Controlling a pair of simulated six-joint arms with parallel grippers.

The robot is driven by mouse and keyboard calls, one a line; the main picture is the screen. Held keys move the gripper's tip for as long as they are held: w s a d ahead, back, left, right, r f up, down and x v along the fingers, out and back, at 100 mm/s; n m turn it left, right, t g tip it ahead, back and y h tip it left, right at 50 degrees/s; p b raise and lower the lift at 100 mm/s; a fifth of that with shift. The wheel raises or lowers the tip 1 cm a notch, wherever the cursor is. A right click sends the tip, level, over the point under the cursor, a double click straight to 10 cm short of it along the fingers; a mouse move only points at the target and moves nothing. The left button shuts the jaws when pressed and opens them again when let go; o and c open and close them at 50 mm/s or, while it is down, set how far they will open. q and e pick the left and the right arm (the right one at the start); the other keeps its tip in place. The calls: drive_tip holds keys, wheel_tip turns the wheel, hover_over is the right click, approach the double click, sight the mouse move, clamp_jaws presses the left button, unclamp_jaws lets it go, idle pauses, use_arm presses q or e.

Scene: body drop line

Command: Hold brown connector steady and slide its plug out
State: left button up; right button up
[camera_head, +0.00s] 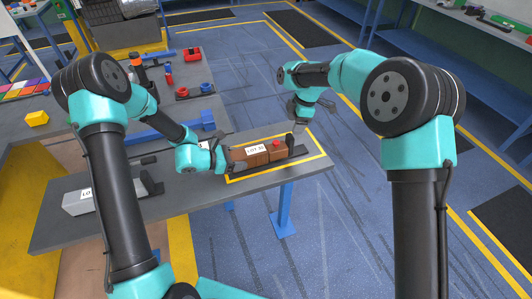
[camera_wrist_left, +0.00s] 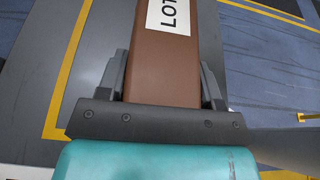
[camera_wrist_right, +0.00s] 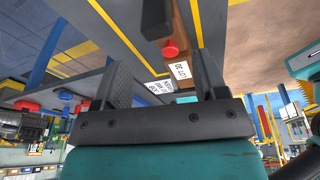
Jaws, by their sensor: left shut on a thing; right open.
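The brown connector (camera_head: 240,155) lies along the grey bench, inside a yellow outline, with a white LOT label on top. It also shows in the left wrist view (camera_wrist_left: 165,75) and right wrist view (camera_wrist_right: 184,28). A red button (camera_head: 277,144) sits near its right end, and a black plug piece (camera_head: 290,140) stands at that end. My left gripper (camera_head: 228,158) is shut on the connector's left end, one finger on each side. My right gripper (camera_head: 297,127) is open and empty just above and beyond the black piece (camera_wrist_right: 155,18); a gap between them cannot be judged exactly.
A grey block (camera_head: 95,200) with a label and black end lies further left on the bench. Open floor lies to the right.

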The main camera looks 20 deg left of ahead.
sight(291, 136)
drive_tip(key=r+n, duration=0.1)
drive_tip(key=a+r+n, duration=0.1)
drive_tip(key=r, duration=0.1)
drive_tip(key=shift+a+g+h, duration=0.1)
drive_tip(key=shift+g+h, duration=0.2)
drive_tip(key=shift+h, duration=0.1)
drive_tip(key=shift+f, duration=4.85)
drive_tip(key=c, duration=1.1)
